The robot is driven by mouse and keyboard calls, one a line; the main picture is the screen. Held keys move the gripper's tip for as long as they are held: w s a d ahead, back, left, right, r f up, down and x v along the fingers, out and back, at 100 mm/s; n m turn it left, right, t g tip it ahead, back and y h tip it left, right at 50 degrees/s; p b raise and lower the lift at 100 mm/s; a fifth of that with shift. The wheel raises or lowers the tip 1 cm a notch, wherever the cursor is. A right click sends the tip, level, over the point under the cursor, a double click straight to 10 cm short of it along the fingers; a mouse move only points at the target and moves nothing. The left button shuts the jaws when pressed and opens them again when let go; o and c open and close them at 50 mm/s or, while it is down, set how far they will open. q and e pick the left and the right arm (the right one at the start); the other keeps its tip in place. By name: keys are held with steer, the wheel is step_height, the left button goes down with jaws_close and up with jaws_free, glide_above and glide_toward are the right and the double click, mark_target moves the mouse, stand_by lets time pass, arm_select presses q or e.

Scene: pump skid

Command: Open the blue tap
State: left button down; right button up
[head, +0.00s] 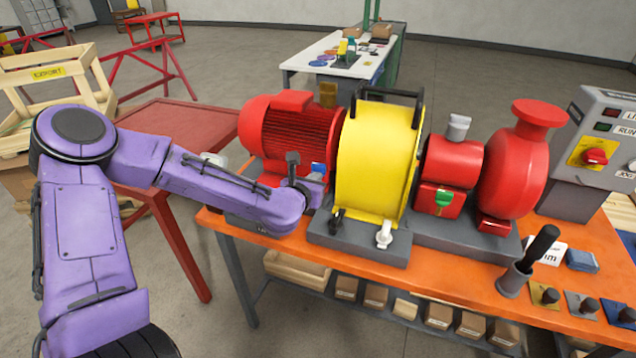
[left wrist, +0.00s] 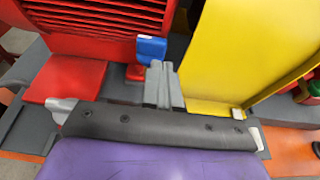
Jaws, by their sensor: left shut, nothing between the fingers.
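The blue tap (head: 318,168) shows as a small blue handle between the red finned motor (head: 290,135) and the yellow guard (head: 380,160). In the left wrist view the blue tap (left wrist: 151,49) stands upright on a small red body. My left gripper (head: 312,185) is mostly hidden by my purple arm in the head view. In the left wrist view its grey fingers (left wrist: 163,80) are shut and empty. They appear close in front of the tap, slightly to its right; I cannot tell whether they touch it. My right gripper is not in view.
The skid sits on an orange bench (head: 460,275). A green tap (head: 443,201) is on the red unit right of the yellow guard. Black and white fittings (head: 384,236) stand at the guard's base. A control box (head: 600,150) stands at the right. A red table (head: 170,125) is at left.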

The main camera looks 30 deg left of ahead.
mark_target(319, 170)
arm_select(q)
steer(key=shift+w+a+r, duration=0.1)
steer(key=shift+w+a, duration=0.05)
steer(key=shift+w, duration=0.45)
steer(key=shift+w+a, duration=0.1)
steer(key=shift+w, duration=0.5)
steer(key=shift+d+n+y+b, duration=0.15)
steer(key=shift+n+y+b, duration=0.2)
steer(key=shift+b, duration=0.2)
steer(key=shift+w+d+n+y+b, duration=0.1)
steer(key=shift+n+y+b, duration=0.35)
steer(key=shift+y+b, duration=0.15)
